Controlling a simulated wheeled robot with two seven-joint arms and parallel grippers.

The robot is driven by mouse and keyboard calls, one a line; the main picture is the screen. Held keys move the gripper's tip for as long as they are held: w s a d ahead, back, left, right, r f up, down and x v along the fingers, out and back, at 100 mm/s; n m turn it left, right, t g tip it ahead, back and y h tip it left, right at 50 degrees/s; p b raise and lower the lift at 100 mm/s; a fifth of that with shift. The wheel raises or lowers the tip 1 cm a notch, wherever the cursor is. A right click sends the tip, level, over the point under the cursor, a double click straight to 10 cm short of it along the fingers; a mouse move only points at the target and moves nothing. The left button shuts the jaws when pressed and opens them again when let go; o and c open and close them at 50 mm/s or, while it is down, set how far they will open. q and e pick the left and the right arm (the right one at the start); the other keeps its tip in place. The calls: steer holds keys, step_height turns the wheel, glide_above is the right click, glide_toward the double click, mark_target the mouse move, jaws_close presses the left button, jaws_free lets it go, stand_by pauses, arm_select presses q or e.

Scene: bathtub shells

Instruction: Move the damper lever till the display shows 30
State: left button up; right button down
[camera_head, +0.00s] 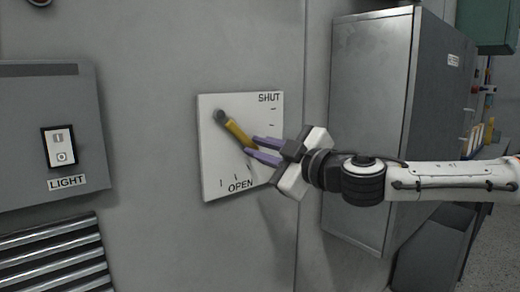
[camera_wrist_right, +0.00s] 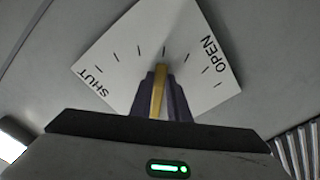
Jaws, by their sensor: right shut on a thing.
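The damper lever (camera_head: 238,132) is a yellow handle on a dark pivot at the upper left of a white plate (camera_head: 218,168). The plate reads SHUT at upper right and OPEN at the bottom, with tick marks between. The lever points down and to the right, between the two words. My right gripper (camera_head: 255,148) has its purple fingers shut on the lever's free end. In the right wrist view the lever (camera_wrist_right: 159,92) stands between the fingers, in front of the plate (camera_wrist_right: 140,45). No display with a number is in sight. My left gripper is not in view.
A grey panel with a LIGHT switch (camera_head: 60,147) is on the wall at left, above a slatted vent (camera_head: 55,258). A metal cabinet (camera_head: 370,90) stands out from the wall at right, behind my right arm. The wall around the plate is bare.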

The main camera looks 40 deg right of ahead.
steer(key=a+f+m+b, duration=0.1)
steer(key=b, duration=0.2)
steer(key=shift+m, duration=0.3)
steer(key=c, duration=1.7)
jaws_free()
